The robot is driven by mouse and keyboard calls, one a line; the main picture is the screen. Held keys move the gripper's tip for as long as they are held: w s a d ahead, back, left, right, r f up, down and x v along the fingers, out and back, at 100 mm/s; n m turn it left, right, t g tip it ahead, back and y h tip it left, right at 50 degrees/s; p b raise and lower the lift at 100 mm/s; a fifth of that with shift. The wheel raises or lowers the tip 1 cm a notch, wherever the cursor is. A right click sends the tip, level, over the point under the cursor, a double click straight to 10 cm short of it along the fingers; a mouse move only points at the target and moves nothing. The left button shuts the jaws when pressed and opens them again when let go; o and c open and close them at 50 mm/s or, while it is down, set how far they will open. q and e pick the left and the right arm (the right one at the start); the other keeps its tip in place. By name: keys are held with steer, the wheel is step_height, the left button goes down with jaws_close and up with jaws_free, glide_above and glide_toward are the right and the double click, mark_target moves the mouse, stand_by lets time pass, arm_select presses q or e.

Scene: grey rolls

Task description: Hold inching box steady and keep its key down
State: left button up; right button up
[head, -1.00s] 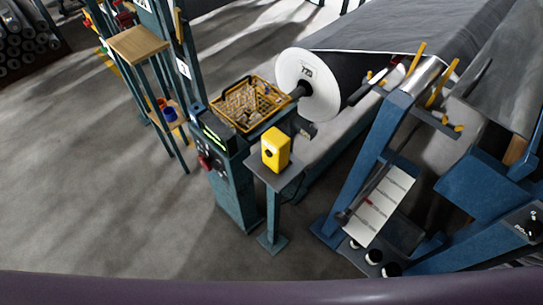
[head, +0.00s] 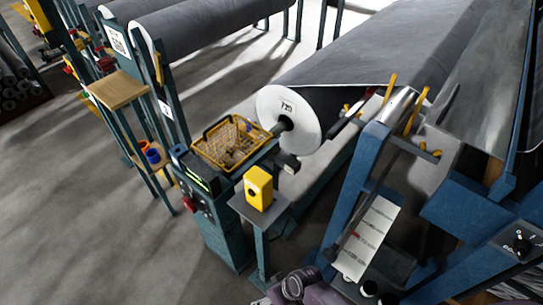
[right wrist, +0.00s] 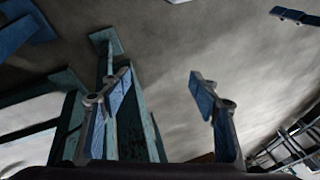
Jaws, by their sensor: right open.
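The head view shows no left gripper.
A blue frame (head: 350,190) rises to the right. Open floor (head: 90,215) lies left.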

steer(key=w+a+r+n+g+y, duration=0.1)
steer(key=w+a+r+n+y, duration=0.15)
steer(key=a+r, duration=0.9)
step_height(320, 180, up, 34)
steer(key=n+t+h, duration=0.2)
steer(key=t, duration=0.1)
glide_above(258, 176)
steer(key=s+a, duration=0.3)
steer(key=d+r+m+h, duration=0.1)
steer(key=d+m+h, duration=0.1)
steer(key=d, duration=0.4)
steer(key=shift+n, duration=0.25)
steer(key=x, duration=1)
steer(key=shift+w+a+f, duration=0.2)
steer(key=shift+a+f, duration=0.05)
steer(key=shift+c, duration=0.7)
steer(key=c, duration=1.4)
